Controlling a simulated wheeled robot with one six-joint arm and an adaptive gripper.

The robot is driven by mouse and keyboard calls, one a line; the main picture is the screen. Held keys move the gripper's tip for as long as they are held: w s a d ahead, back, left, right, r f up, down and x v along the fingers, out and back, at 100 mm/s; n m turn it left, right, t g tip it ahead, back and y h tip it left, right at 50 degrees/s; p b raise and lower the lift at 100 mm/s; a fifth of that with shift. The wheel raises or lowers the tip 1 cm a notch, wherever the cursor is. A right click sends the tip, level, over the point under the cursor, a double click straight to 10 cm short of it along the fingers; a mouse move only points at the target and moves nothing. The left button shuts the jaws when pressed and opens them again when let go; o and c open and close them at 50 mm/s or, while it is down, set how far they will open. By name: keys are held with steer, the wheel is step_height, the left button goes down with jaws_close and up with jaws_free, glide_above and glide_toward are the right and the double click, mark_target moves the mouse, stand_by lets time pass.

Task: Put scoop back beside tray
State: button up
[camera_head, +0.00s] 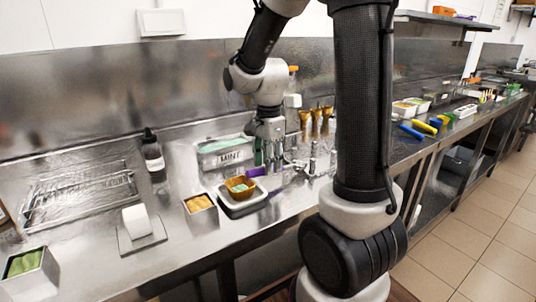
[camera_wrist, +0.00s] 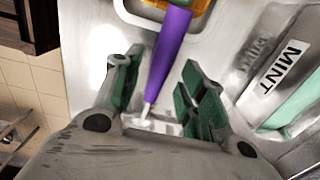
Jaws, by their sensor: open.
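The scoop shows as a purple handle (camera_head: 256,172) beside the amber bowl, just under my gripper (camera_head: 270,156). In the wrist view the purple handle (camera_wrist: 170,48) narrows to a pale tip and lies between the spread green fingers of my gripper (camera_wrist: 160,85). The fingers are open, with gaps visible on both sides of the handle. The amber bowl (camera_head: 239,188) with pale green content sits on a white square tray (camera_head: 245,207). The grey container labelled MINT (camera_head: 226,157) stands behind it; it also shows at the right of the wrist view (camera_wrist: 268,80).
Amber cones (camera_head: 316,122) and a tap stand behind and right of my gripper. Counter front left of centre is clear.

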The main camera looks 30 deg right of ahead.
step_height(320, 180, up, 12)
steer(key=s+n+t, duration=0.4)
steer(key=s+n, duration=1.2)
steer(key=n, duration=0.1)
steer(key=shift+s+n, duration=0.2)
steer(key=shift+n, duration=0.1)
